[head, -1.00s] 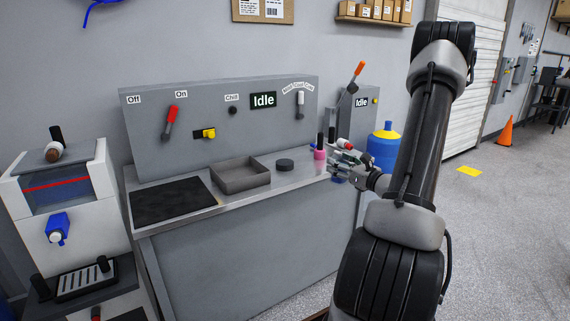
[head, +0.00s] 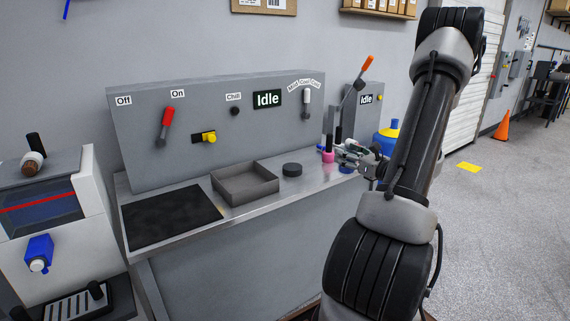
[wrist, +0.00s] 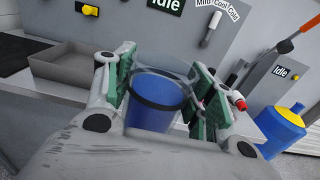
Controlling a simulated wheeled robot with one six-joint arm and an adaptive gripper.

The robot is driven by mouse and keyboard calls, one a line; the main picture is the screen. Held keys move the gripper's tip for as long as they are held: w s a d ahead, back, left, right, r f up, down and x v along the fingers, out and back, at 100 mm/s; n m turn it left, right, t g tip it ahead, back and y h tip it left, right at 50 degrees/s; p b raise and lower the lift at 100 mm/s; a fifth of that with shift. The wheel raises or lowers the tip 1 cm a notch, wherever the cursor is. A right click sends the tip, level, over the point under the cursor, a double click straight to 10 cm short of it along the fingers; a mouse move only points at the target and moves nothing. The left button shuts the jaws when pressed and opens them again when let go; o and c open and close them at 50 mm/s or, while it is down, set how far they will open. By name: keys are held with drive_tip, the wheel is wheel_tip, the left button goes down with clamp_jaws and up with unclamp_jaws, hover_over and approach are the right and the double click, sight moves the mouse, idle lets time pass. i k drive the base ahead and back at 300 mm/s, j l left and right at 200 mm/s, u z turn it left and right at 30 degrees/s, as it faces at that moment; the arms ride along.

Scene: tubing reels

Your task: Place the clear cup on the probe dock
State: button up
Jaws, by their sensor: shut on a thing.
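My gripper (wrist: 160,88) is shut on the clear cup (wrist: 160,72), which sits between the green finger pads in the wrist view. The cup has a clear rim, a dark band and blue showing below it; whether the blue is its contents cannot be told. In the head view my gripper (head: 352,155) is near the right end of the counter, and the cup is mostly hidden by the fingers. No probe dock is labelled. A low dark disc (head: 292,169) and a pink piece with a black top (head: 328,156) stand on the counter left of my gripper.
The steel counter (head: 262,210) also holds a grey open tray (head: 245,196) and a black mat (head: 160,224). The control panel (head: 210,160) rises behind. A blue bottle with a yellow cap (wrist: 283,124) is at the right. Open floor lies right of my arm.

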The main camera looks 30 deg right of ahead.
sight(293, 166)
drive_tip(key=i+j, duration=0.1)
drive_tip(key=i, duration=0.9)
